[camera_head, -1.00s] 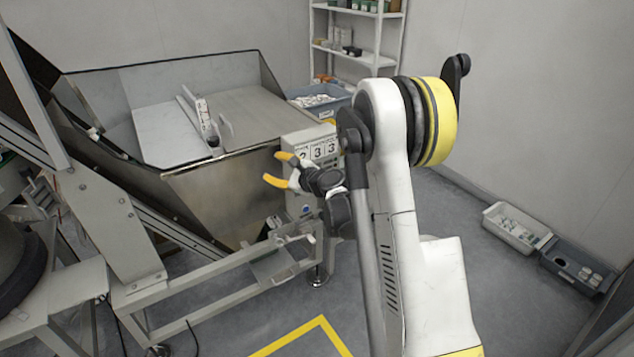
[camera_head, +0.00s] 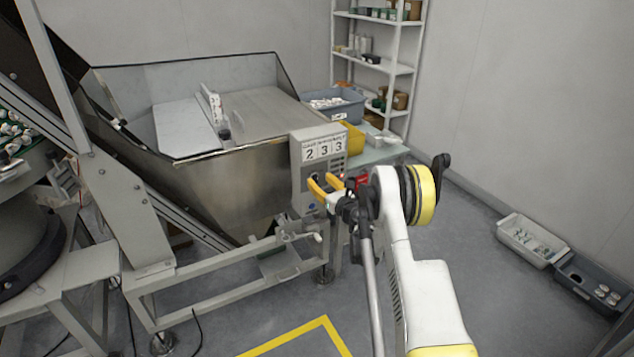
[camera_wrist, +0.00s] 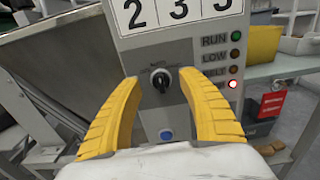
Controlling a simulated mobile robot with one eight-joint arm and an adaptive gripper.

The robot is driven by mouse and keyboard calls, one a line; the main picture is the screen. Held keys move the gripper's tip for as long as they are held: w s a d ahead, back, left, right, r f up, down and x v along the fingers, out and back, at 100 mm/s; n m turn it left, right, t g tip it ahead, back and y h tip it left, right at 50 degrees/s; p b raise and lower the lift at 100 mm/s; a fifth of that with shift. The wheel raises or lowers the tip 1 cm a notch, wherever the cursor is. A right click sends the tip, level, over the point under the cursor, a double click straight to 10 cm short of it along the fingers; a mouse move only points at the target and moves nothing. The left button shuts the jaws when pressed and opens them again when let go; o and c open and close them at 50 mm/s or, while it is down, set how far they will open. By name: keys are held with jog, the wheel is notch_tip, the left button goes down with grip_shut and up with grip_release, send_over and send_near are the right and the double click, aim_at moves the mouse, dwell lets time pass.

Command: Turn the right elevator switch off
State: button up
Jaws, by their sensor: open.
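The control box (camera_head: 304,157) stands at the right front of the metal hopper, with the digits 2 3 3 on its face. In the wrist view its black rotary switch (camera_wrist: 160,80) sits between my yellow fingers, with a blue button (camera_wrist: 166,135) below it. The RUN (camera_wrist: 236,37), LOW and third lamps look unlit; the lowest lamp (camera_wrist: 232,84) glows red. My gripper (camera_wrist: 158,88) is open in front of the box, its fingers either side of the switch and apart from it. In the head view my gripper (camera_head: 318,184) hides the switch.
The metal hopper (camera_head: 225,180) and its frame fill the left. A table (camera_head: 385,152) with a blue-grey bin (camera_head: 345,108) stands behind the box. Bins (camera_head: 530,240) lie on the floor at right. Free floor lies between them and my arm.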

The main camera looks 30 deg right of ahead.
jog(key=shift+w+b, duration=0.3)
jog(key=shift+w, duration=1)
grip_shut()
jog(key=shift+n, duration=0.3)
jog(key=n, duration=0.4)
jog(key=shift+a, duration=0.25)
jog(key=shift+a+f+n, duration=0.1)
jog(key=shift+a+n, duration=0.05)
jog(key=shift+n, duration=1.95)
